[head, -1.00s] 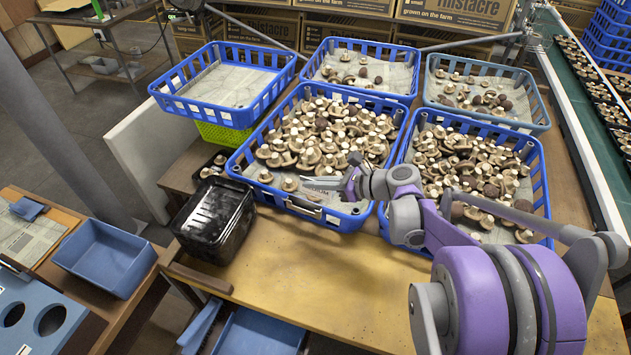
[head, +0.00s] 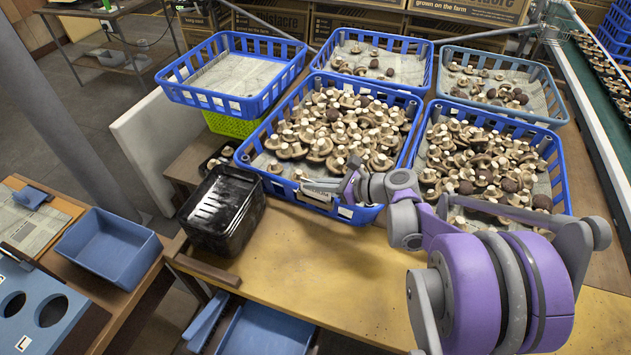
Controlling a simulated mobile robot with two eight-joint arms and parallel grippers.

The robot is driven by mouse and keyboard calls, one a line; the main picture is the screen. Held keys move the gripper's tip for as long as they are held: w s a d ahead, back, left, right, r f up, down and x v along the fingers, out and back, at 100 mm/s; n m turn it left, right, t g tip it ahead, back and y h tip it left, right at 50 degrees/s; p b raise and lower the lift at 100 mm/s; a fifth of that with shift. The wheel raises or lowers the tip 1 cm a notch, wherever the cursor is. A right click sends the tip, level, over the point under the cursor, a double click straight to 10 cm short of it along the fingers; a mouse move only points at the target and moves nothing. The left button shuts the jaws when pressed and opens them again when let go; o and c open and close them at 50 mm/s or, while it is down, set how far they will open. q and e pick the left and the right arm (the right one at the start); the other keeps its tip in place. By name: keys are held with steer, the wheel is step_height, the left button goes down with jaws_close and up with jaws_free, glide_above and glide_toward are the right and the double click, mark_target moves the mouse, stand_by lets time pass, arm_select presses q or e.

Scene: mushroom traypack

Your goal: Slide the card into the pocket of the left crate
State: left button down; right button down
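The left crate (head: 276,186) is blue, lined with paper and heaped with mushrooms, in the middle of the head view. A small pale pocket with a dark edge (head: 317,200) is on its front wall. My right gripper (head: 312,185) reaches in from the right, with its fingers pointing left right at the crate's front rim, just above the pocket. The fingers look close together, but they are small and seen side-on. I cannot make out the card clearly from the pale pocket and the fingers. My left gripper is not in view.
A second blue crate of mushrooms (head: 565,190) stands to the right, under my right arm. A black tray (head: 222,215) stands left of the left crate. More crates stand behind. The tan tabletop (head: 300,260) in front is mostly clear.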

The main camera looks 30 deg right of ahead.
steer(key=shift+f, duration=0.3)
steer(key=c, duration=1.5)
jaws_free()
steer(key=o, duration=0.5)
steer(key=v, duration=1)
steer(key=shift+s+d+p, duration=0.25)
steer(key=shift+s+p, duration=0.05)
steer(key=shift+a+r, duration=0.1)
steer(key=shift+r, duration=0.05)
